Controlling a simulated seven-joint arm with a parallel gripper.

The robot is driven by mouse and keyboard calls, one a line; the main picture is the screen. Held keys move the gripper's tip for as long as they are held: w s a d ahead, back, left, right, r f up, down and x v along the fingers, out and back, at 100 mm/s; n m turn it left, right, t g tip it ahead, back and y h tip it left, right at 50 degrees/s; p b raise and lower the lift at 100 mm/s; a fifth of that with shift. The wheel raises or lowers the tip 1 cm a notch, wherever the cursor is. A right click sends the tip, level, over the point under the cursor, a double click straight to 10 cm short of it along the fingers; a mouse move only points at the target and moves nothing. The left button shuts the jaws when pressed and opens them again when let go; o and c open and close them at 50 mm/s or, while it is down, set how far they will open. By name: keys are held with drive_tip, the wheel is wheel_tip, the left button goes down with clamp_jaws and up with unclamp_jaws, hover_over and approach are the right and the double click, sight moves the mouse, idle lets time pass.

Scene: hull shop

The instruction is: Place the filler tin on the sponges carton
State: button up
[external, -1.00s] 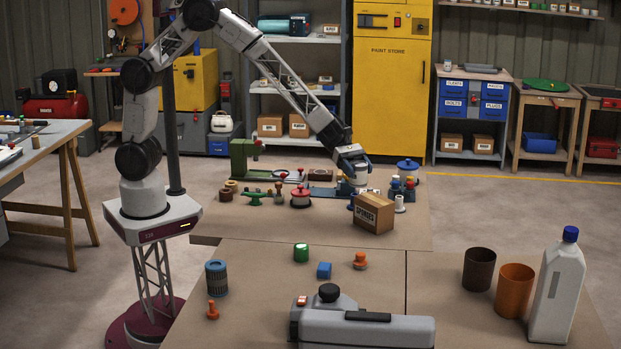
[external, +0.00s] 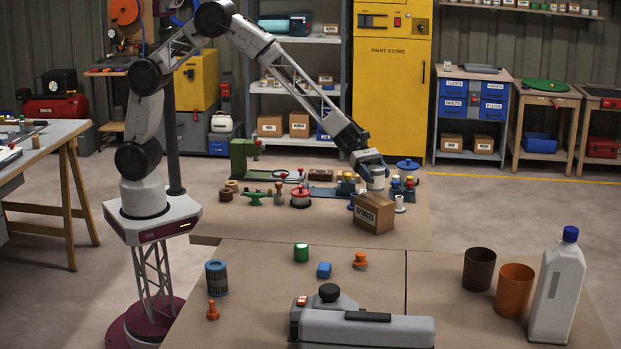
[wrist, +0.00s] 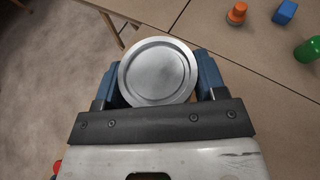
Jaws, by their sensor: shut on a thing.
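My gripper (external: 371,166) is shut on the filler tin (external: 377,181), a pale round tin held upright. In the wrist view the tin's silver disc-shaped lid (wrist: 158,72) sits between the two blue fingers of my gripper (wrist: 158,84). The sponges carton (external: 374,214), a brown box with a "SPONGES" label, stands on the back bench just in front of and below the tin in the external view. A small gap seems to show between tin and carton top; whether the tin is directly over the carton I cannot tell.
Small red, blue and white items (external: 399,203) stand close to the right of the carton. A green machine (external: 243,158) is at the bench's back left. The bench left-front of the carton is clear.

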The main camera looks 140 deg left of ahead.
sight(380, 190)
drive_tip(key=shift+f, duration=1.6)
drive_tip(key=shift+f, duration=0.1)
drive_tip(key=o, duration=1.1)
drive_tip(key=shift+v, duration=6.05)
